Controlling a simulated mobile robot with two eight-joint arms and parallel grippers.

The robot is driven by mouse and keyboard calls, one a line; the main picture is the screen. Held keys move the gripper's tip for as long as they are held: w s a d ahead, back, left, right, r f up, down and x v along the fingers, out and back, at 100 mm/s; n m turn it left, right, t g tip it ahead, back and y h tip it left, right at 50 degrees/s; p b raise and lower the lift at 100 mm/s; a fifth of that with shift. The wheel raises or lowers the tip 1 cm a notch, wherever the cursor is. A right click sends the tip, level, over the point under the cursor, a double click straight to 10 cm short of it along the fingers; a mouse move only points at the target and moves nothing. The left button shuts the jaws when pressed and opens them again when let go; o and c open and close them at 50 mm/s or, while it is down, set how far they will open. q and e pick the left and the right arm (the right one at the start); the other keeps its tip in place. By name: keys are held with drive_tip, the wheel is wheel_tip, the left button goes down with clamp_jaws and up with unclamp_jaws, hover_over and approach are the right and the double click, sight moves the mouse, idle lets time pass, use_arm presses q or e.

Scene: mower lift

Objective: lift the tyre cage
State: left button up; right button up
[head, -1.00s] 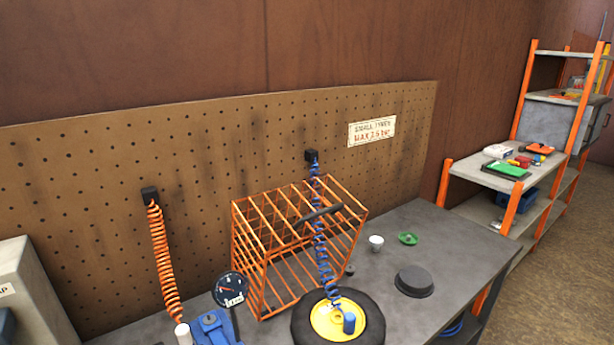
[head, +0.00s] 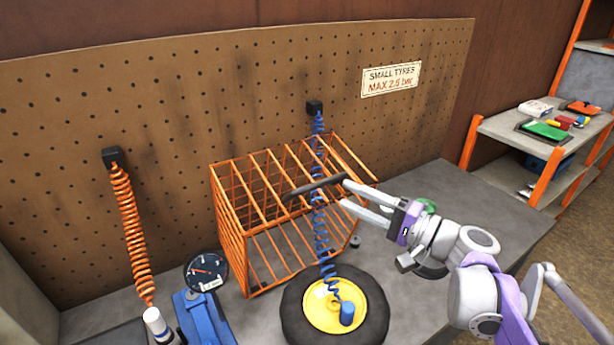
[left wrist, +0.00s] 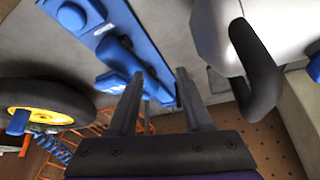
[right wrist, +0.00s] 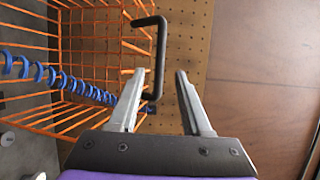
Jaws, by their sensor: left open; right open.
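The orange wire tyre cage (head: 262,215) stands on the grey bench against the pegboard. Its black bar handle (head: 316,187) is at the top right side. My right gripper (head: 345,193) is open, its fingertips close to the right end of the handle. In the right wrist view the handle (right wrist: 160,50) stands just beyond the fingertips, with the left finger nearest it; it is not held. A tyre with a yellow hub (head: 335,305) lies in front of the cage. My left gripper (left wrist: 155,80) shows only in its wrist view, open and empty, near a blue tool.
A blue coiled hose (head: 320,200) hangs down across the cage to the tyre hub. An orange coiled hose (head: 130,230), a gauge (head: 206,271) and a blue device (head: 200,318) are at the left.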

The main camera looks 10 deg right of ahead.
drive_tip(key=p, duration=0.1)
hover_over(311, 199)
drive_tip(key=shift+r, duration=0.4)
use_arm(q)
drive_tip(key=shift+w+r, duration=0.5)
drive_tip(key=shift+r, duration=0.35)
use_arm(e)
clamp_jaws()
idle(0.4)
